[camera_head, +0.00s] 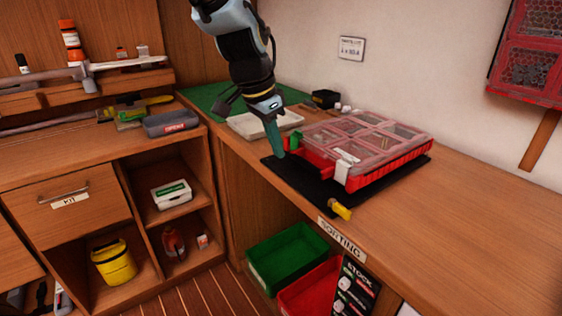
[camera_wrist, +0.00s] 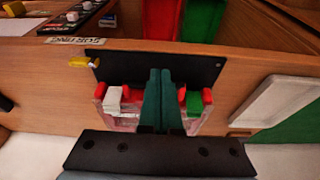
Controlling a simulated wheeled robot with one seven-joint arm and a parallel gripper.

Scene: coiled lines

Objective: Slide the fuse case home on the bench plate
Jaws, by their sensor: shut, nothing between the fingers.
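The fuse case (camera_head: 382,150) is a flat red box with a clear, divided lid. It lies on the black bench plate (camera_head: 300,187), with a bare strip of plate showing along its near side. A white latch (camera_head: 346,160) and a green latch (camera_head: 295,141) sit on its near-left end. My gripper (camera_head: 277,154) is shut and empty, its teal fingers pointing down beside that end. In the wrist view, the fingers (camera_wrist: 161,72) stand between the white latch (camera_wrist: 113,98) and the green latch (camera_wrist: 194,103). Whether they touch the case is unclear.
A yellow peg (camera_head: 340,210) sits at the plate's near corner. A pale tray (camera_head: 262,123) and a small black box (camera_head: 325,98) lie behind my gripper. Green (camera_head: 288,254) and red (camera_head: 312,290) bins stand below the bench edge. The bench at right is clear.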

